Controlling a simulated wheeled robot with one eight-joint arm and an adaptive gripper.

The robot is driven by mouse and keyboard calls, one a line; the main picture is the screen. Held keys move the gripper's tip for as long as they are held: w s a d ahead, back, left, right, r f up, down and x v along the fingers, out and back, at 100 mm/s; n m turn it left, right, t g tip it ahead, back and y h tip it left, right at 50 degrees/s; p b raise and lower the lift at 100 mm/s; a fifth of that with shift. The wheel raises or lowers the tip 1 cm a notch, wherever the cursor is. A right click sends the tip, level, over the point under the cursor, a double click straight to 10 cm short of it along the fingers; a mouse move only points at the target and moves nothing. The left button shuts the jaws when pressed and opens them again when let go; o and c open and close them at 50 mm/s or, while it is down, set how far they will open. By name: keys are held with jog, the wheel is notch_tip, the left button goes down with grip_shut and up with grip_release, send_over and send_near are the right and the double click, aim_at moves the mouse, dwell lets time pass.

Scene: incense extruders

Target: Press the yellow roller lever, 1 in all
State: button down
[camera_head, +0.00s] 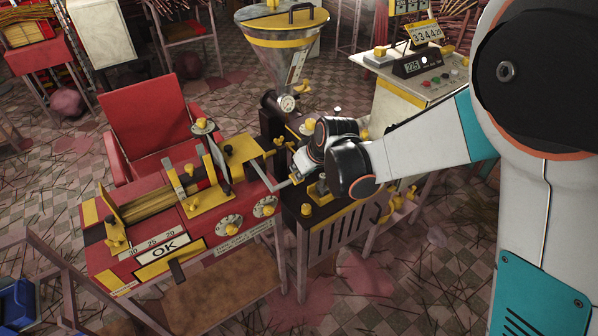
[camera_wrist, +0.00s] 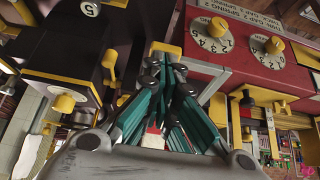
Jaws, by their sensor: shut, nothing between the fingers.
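My gripper (camera_wrist: 172,72) has teal fingers drawn together, with nothing between them. In the wrist view its tips point up at the gap between the black extruder (camera_wrist: 60,60) and the red cutting machine (camera_wrist: 265,75). A yellow part (camera_wrist: 165,48) shows just beyond the tips; I cannot tell if they touch. I cannot tell which yellow part is the roller lever.
The red machine (camera_head: 190,240) with an OK plate and dials stands left of the extruder, with a bent metal bar (camera_head: 268,180) between them. A hopper (camera_head: 283,38) rises behind. A control console (camera_head: 410,75) stands at the back right. A red chair (camera_head: 145,115) is behind the red machine.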

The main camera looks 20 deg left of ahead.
jog(key=p+v, duration=0.4)
jog(key=v, duration=0.8)
jog(key=shift+r, duration=0.1)
